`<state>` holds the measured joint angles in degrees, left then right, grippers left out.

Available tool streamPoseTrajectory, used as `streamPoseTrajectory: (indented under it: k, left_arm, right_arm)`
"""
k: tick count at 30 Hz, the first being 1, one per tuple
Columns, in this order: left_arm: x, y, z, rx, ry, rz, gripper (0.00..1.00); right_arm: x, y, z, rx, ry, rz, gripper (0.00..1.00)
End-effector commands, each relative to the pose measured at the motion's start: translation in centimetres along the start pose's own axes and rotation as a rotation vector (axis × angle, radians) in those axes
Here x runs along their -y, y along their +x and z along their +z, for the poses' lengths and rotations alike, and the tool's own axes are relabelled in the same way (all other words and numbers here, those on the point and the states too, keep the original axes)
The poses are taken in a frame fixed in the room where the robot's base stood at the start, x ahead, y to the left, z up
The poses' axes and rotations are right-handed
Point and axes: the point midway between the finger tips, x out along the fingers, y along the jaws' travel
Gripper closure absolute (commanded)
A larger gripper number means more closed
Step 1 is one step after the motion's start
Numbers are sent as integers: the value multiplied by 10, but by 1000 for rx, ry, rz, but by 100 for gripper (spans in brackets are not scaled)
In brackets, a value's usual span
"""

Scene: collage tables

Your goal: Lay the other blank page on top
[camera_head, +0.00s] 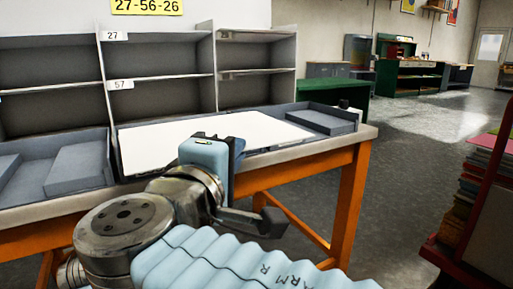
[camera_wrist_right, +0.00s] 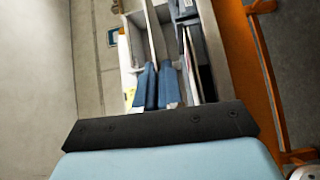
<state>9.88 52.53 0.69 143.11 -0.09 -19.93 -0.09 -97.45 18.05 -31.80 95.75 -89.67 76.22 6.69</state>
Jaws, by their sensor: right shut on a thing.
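A large white blank page (camera_head: 205,135) lies level at the middle tray on the table in the head view. My light-blue right gripper (camera_head: 208,152) is at its front edge and hides part of it. I cannot tell whether a second page lies under the visible one. In the right wrist view a dark bar of the gripper (camera_wrist_right: 160,125) crosses the picture. My left gripper is out of view.
Grey shelves (camera_head: 160,65) stand behind the page. Grey trays lie at its left (camera_head: 80,168) and right (camera_head: 322,119). The orange-legged table (camera_head: 352,195) ends at the right. A red rack with stacked coloured sheets (camera_head: 480,185) stands at far right. Floor between is clear.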

Motion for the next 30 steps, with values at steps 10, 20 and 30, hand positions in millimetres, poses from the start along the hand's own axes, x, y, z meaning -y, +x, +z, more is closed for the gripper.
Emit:
streamPoseTrajectory:
  k: [10, 20, 30]
  left_arm:
    - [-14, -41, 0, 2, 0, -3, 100]
    - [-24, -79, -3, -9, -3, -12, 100]
    - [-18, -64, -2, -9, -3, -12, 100]
  right_arm:
    - [-3, 47, -46, 3, -4, 1, 100]
    - [0, 88, -86, 3, -3, 0, 100]
    - [35, 105, -101, 1, 1, -1, 100]
